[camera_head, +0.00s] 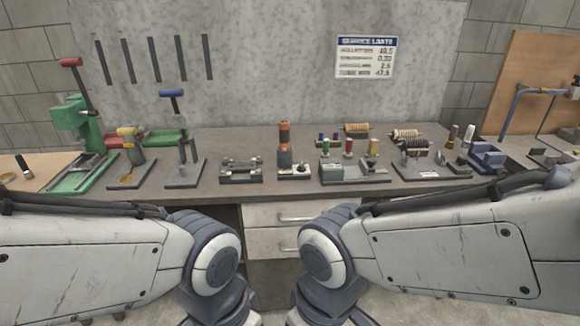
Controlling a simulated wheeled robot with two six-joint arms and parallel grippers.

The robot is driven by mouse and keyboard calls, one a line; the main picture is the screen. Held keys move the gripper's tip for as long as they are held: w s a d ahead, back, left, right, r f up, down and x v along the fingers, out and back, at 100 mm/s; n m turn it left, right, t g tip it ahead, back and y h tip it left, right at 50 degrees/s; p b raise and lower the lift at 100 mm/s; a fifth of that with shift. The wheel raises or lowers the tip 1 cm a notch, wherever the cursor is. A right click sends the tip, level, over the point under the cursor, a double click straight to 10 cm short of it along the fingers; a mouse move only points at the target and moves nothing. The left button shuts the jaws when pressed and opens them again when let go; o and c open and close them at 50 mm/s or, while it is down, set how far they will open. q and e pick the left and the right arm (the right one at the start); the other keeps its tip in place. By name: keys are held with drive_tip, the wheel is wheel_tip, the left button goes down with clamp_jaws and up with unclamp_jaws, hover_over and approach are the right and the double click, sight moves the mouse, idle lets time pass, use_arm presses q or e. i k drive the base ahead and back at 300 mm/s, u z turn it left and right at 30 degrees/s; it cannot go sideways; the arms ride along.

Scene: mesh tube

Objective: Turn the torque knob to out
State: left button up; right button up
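I cannot tell which part is the torque knob; no knob label is readable at this size. Small fixtures stand along the grey workbench (215,190). An upright orange and dark cylinder (284,145) stands on a small base near the middle. To its right, a low fixture (350,172) carries small red, green and yellow upright parts. A blue-handled lever stand (180,135) and a yellow-topped stand (128,145) are on the left. Both my arms reach in from the sides below the bench. Neither gripper is in view.
A green press (78,118) with a red-tipped lever stands at far left. A low metal fixture (240,172) sits left of the cylinder. Wound spools (356,128) are at the back; a blue vise-like tool (487,158) is at right. Drawers (285,215) are under the bench.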

sight(301, 168)
drive_tip(key=k, duration=0.6)
drive_tip(key=z, duration=0.65)
drive_tip(key=i, duration=1.3)
drive_tip(key=u, duration=0.85)
drive_tip(key=i, duration=0.4)
drive_tip(key=u, duration=0.35)
